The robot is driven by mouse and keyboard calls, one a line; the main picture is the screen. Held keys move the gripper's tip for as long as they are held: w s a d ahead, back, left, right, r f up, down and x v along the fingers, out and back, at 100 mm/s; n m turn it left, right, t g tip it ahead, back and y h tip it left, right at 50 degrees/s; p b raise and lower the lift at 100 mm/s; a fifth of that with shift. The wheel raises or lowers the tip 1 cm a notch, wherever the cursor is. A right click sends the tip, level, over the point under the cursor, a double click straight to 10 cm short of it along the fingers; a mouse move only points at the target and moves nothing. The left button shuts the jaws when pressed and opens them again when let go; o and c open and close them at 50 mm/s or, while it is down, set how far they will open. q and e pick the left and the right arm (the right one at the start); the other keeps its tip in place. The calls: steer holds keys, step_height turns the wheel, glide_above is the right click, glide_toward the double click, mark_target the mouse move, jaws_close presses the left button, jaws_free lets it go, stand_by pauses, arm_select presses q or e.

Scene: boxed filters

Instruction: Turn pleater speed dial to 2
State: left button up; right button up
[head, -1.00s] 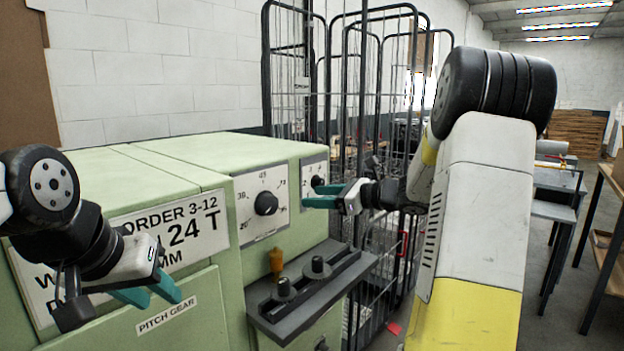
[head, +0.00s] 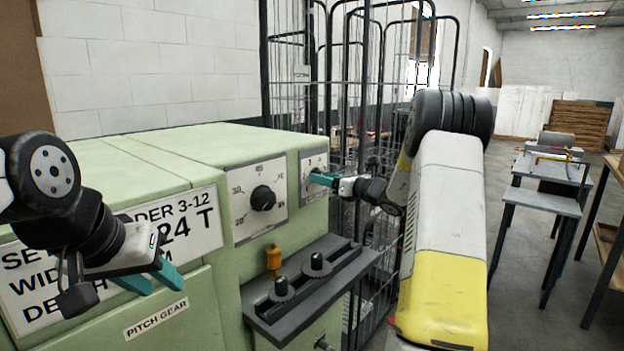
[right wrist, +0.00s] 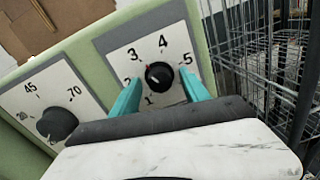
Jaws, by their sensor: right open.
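The pleater speed dial is a black knob (right wrist: 159,75) on a white plate numbered 1 to 5. In the right wrist view a small red mark shows at the knob's upper left; I cannot tell its exact setting. My right gripper (head: 318,179) is open, its teal fingers at the left and right of the knob, with gaps to it. The left finger partly covers the scale near 2. In the head view the fingers hide the knob, and part of its plate (head: 309,162) shows. My left gripper (head: 152,283) is open and empty before the machine's front.
A wire cage trolley (head: 372,245) stands close on the right.

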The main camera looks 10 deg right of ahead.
jaws_close()
steer(key=shift+n, duration=0.5)
steer(key=n, duration=0.9)
steer(key=shift+n, duration=0.4)
steer(key=shift+f, duration=0.1)
stand_by(0.4)
jaws_free()
